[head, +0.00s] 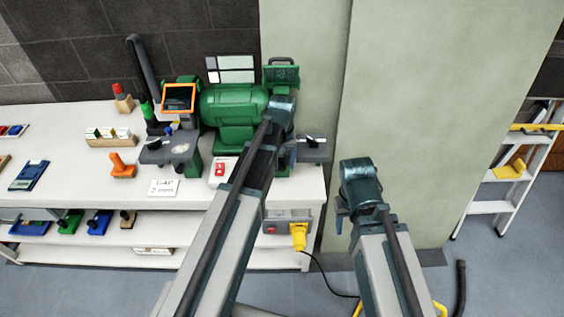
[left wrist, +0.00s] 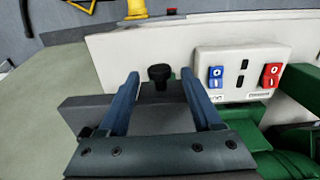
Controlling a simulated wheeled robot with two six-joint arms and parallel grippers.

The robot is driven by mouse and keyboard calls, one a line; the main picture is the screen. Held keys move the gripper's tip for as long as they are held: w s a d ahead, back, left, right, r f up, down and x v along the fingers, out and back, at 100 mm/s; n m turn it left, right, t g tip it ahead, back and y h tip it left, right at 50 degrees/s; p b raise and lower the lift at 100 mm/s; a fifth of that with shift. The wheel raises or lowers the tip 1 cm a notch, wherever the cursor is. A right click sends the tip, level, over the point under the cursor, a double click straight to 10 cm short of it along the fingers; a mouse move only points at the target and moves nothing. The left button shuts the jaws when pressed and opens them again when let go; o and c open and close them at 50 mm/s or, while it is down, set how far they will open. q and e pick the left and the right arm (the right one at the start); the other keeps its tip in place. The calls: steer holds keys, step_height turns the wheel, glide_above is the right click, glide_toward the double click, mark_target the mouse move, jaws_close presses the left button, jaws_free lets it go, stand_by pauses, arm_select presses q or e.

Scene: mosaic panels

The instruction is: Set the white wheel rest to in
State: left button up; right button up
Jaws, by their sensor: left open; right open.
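A green bench grinder (head: 233,105) stands on the white bench. A grey rest plate (head: 316,153) with a black knob (head: 312,140) juts out at its right end; another rest plate (head: 157,155) is at its left end. The wheels are mostly hidden, so I cannot tell the white one. My left gripper (head: 287,160) is over the right-hand rest. In the left wrist view its open fingers (left wrist: 160,88) straddle the line of the black knob (left wrist: 160,73) above the grey plate (left wrist: 85,112), with nothing gripped. My right gripper (head: 341,222) is open, empty, in front of the pale pillar.
A switch box (left wrist: 240,72) with blue and red switches is beside the grinder. A "GAP 2 mm" card (head: 164,188) and an orange tool (head: 122,166) lie on the bench. A yellow plug (head: 298,236) is below the edge. A ladder (head: 500,185) stands at right.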

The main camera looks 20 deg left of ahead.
arm_select(q)
step_height(320, 180, up, 14)
steer(key=p, duration=1.3)
steer(key=shift+f, duration=0.2)
steer(key=shift+s+f, duration=0.1)
steer(key=s+d+f+m+b, duration=0.3)
steer(key=s+d, duration=0.2)
steer(key=s, duration=0.3)
steer(key=s+d+f+m+y+b, duration=0.1)
steer(key=s+d+f+m+b, duration=0.3)
steer(key=s, duration=0.5)
steer(key=shift+s+d, duration=0.3)
steer(key=shift+d, duration=0.95)
steer(key=shift+s+a, duration=0.1)
